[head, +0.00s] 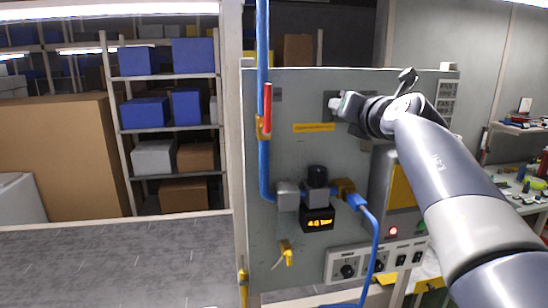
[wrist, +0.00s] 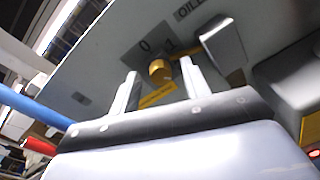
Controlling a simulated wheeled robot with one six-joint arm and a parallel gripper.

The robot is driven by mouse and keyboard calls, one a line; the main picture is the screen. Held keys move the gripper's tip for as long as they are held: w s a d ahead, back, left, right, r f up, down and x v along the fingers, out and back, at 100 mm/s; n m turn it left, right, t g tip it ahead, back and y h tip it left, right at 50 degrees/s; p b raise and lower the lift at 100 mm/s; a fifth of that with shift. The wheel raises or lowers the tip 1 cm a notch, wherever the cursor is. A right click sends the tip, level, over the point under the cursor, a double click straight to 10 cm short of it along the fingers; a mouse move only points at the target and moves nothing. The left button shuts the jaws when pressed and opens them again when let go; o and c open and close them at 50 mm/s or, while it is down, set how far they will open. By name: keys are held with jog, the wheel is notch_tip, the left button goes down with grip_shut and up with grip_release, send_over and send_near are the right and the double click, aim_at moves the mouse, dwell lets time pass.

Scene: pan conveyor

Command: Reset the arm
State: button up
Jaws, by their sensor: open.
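My arm reaches in from the right in the head view, and my gripper (head: 341,104) is at the upper part of a grey panel (head: 300,88). In the wrist view my gripper (wrist: 159,70) is open, with its two fingers apart. A round brass-coloured knob (wrist: 160,70) on a dark plate marked 0 and 1 shows between and beyond the fingertips. I cannot tell whether the fingers touch anything. A grey block-like part (wrist: 222,46) sits on the panel to the right of the knob, possibly a lever. In the head view my gripper hides most of this spot.
A blue pipe (head: 263,60) with a red handle (head: 267,103) runs down the panel's left side. A lit display (head: 318,222), a switch strip (head: 347,270) and a grey box (head: 380,190) sit lower. Shelves (head: 170,132) stand behind left; a workbench is at right.

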jog(key=n, duration=1)
jog(key=shift+a+f+t+h, duration=0.1)
jog(key=shift+a+t+h, duration=0.05)
jog(key=shift+t+h, duration=0.2)
jog(key=shift+a, duration=0.1)
